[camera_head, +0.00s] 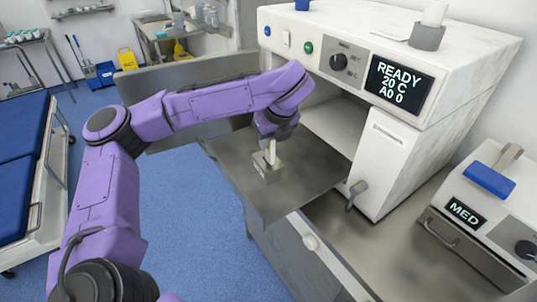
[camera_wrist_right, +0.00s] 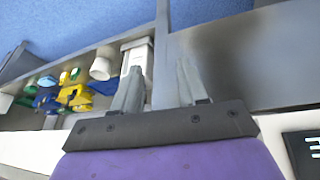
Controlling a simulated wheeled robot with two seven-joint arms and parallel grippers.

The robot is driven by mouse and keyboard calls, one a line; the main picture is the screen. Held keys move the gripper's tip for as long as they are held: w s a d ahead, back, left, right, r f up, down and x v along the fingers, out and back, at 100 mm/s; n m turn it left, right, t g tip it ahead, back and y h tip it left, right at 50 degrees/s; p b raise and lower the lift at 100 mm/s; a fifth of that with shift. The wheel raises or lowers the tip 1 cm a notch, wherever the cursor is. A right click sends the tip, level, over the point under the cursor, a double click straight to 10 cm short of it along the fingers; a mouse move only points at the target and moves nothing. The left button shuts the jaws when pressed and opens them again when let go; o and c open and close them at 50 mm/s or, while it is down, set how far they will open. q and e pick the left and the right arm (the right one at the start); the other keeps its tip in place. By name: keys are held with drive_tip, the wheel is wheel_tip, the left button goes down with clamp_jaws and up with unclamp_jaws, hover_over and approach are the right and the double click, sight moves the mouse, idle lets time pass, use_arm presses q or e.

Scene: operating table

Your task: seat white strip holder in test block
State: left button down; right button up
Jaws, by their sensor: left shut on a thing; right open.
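My left gripper (camera_head: 273,136) is shut on the white strip holder (camera_head: 271,150), a narrow upright white piece. The holder's lower end meets the top of the test block (camera_head: 267,171), a small beige-grey block on the flat metal shelf in front of the white machine. From this angle I cannot tell how deep the holder sits in the block. My right gripper (camera_wrist_right: 160,85) is open and empty in the right wrist view, and is outside the head view.
The white machine (camera_head: 395,130) stands open behind the metal shelf (camera_head: 310,165); its display reads READY, 20 C. A MED unit (camera_head: 480,215) stands at right. The right wrist view shows a compartment with yellow and blue items (camera_wrist_right: 75,95), a white cup (camera_wrist_right: 103,65) and a white box (camera_wrist_right: 138,57).

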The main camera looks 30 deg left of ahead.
sight(268, 151)
use_arm(q)
drive_tip(key=shift+w+a+f, duration=0.2)
drive_tip(key=shift+f, duration=0.2)
drive_tip(key=shift+w+a+f, duration=0.2)
drive_tip(key=shift+f, duration=0.15)
drive_tip(key=f+b, duration=0.1)
drive_tip(key=f, duration=0.1)
drive_tip(key=f+b, duration=0.1)
drive_tip(key=shift+s+a+f, duration=0.15)
drive_tip(key=shift+s+f, duration=0.05)
drive_tip(key=shift+f, duration=0.15)
drive_tip(key=shift+w, duration=0.1)
drive_tip(key=c, duration=1.1)
unclamp_jaws()
drive_tip(key=shift+o, duration=0.2)
drive_tip(key=shift+w+a, duration=0.1)
drive_tip(key=shift+w, duration=0.2)
